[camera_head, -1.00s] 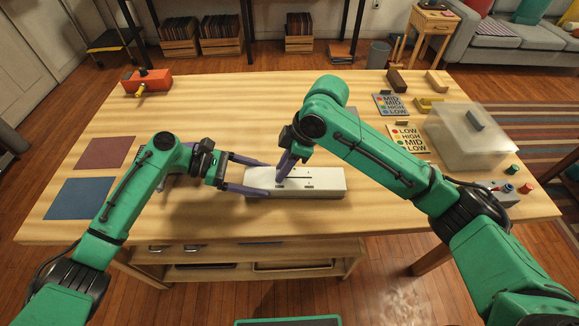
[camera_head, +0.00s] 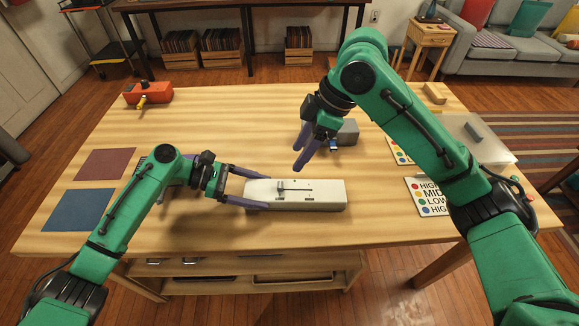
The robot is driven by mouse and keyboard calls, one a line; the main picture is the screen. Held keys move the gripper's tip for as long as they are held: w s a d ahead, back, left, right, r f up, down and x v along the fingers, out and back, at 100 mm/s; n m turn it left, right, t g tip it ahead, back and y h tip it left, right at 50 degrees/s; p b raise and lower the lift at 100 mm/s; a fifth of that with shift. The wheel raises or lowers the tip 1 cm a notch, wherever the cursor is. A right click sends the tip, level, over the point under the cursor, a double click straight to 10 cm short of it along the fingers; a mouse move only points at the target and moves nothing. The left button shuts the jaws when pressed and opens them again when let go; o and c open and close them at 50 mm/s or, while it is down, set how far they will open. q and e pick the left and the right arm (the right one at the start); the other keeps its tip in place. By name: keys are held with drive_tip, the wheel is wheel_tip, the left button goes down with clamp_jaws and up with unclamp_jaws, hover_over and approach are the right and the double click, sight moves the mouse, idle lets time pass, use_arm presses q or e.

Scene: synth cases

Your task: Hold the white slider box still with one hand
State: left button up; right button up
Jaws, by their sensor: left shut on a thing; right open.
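The white slider box (camera_head: 318,194) lies flat near the front middle of the table, with a slot and a small grey slider knob (camera_head: 281,188) toward the left of its top. My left gripper (camera_head: 256,192) is shut on the box's left end, one finger on the far side and one on the near side. My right gripper (camera_head: 299,168) is in the air above and behind the box, apart from it and holding nothing. Its fingers look close together in this view.
A grey block-like device (camera_head: 348,133) stands behind my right gripper. A card with coloured dots and words (camera_head: 428,197) lies right of the box. Blue (camera_head: 78,210) and maroon (camera_head: 105,163) mats lie left; an orange box (camera_head: 150,92) stands back left. The table's middle is clear.

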drive_tip(key=shift+d+r, duration=0.2)
drive_tip(key=shift+r, duration=0.3)
use_arm(q)
drive_tip(key=o, duration=1.3)
drive_tip(key=v, duration=1.2)
drive_tip(key=shift+a, duration=0.1)
wheel_tip(320, 180, up, 10)
drive_tip(key=p, duration=1.3)
drive_tip(key=shift+s, duration=0.1)
use_arm(e)
wheel_tip(320, 180, up, 14)
drive_tip(key=shift+f, duration=0.25)
